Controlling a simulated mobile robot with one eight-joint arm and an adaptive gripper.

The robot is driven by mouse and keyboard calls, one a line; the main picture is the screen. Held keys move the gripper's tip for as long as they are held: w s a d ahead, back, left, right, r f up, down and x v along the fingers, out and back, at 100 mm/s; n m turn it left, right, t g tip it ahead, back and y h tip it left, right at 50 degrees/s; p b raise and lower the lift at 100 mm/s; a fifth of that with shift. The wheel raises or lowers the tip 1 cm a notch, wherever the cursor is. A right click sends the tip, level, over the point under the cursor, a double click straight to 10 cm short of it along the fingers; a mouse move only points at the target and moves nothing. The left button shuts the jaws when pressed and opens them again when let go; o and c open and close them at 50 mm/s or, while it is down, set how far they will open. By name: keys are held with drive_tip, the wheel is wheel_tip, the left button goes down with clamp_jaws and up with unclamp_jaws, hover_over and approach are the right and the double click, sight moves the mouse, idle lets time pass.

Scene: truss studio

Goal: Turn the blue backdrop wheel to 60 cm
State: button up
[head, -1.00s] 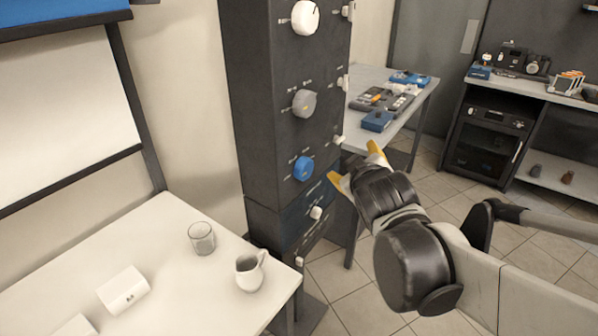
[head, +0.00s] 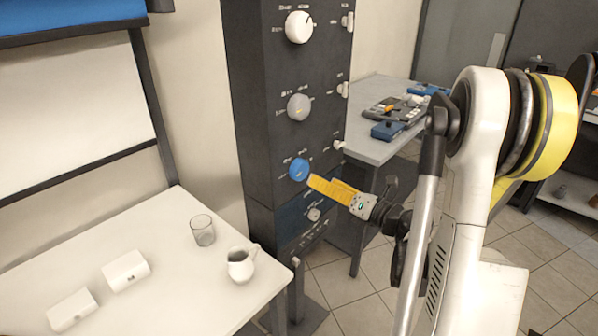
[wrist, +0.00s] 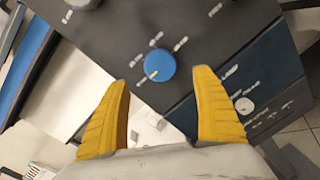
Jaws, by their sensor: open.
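The blue backdrop wheel (head: 299,169) is a round knob low on the front of the dark column (head: 262,120). In the wrist view the blue wheel (wrist: 160,65) has a yellow pointer mark on its lower left, with small labels around it that are too blurred to read. My gripper (head: 315,182) is close in front of the wheel. In the wrist view my gripper's yellow fingers (wrist: 160,85) are spread apart, with the wheel ahead of and between their tips. They do not appear to touch it.
A grey knob (head: 298,107) and a white knob (head: 299,27) sit above the wheel, and a small white knob (head: 314,214) below. A white table (head: 190,300) at left holds a glass (head: 203,230) and a jug (head: 241,264). A grey table (head: 372,150) stands behind at right.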

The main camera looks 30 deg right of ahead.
sight(303, 171)
drive_tip(key=b+x, duration=0.1)
drive_tip(key=x, duration=0.7)
drive_tip(key=shift+w+b, duration=0.25)
drive_tip(key=shift+b, duration=0.05)
drive_tip(key=c, duration=1.2)
